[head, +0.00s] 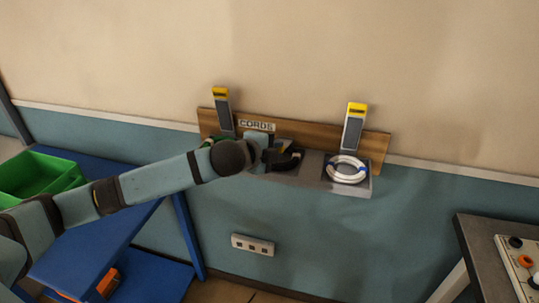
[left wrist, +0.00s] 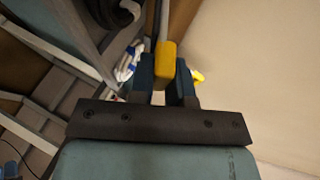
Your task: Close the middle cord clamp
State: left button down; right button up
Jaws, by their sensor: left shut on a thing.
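The middle cord clamp (head: 284,146) is in the centre of the wooden board, mostly hidden behind my left gripper in the head view. Its lever no longer stands up like its neighbours' levers; how far down it is, I cannot tell. A dark cord coil (head: 288,162) lies at the middle holder and also shows in the left wrist view (left wrist: 112,12). My left gripper (head: 272,153) is at the lever. In the left wrist view its two fingers (left wrist: 167,78) are shut on the lever's yellow tip (left wrist: 167,54). My right gripper is not in view.
The left clamp (head: 222,108) and the right clamp (head: 354,127) stand raised on the board (head: 376,146). A white cord coil (head: 346,169) sits on the right holder. A green bin (head: 40,176) is at left; a dark table (head: 485,250) is at lower right.

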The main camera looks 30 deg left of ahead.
aim_at(272, 173)
pick_arm(q)
notch_tip(272, 173, down, 6)
jog(key=s+m+t+b, duration=0.1)
jog(key=t+b, duration=0.2)
jog(key=b, duration=0.3)
jog(key=shift+s+d+f, duration=0.2)
jog(key=shift+s, duration=0.05)
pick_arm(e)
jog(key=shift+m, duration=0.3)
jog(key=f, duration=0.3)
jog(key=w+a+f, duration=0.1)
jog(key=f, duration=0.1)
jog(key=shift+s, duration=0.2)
pick_arm(q)
jog(key=shift+f, duration=0.1)
jog(key=c, duration=1.1)
grip_release()
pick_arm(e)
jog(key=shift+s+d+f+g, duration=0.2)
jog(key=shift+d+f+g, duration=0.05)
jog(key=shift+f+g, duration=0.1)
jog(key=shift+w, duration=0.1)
